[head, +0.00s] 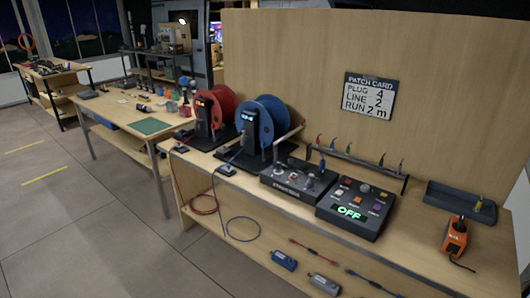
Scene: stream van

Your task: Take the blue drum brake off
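The blue drum (273,117) stands on the wooden bench in the head view, just right of the red drum (224,101). A black upright housing (246,133) with a small lit display covers its left front. A small dark block (226,170) lies on the bench front edge before the blue drum. My gripper is not in view.
A pale-handled machine (296,181) stands right of the blue drum, close by. Beyond it is a control box (355,207) reading OFF. A patch card (369,96) hangs on the back panel (420,50). Floor (120,240) is open in front, left of the bench.

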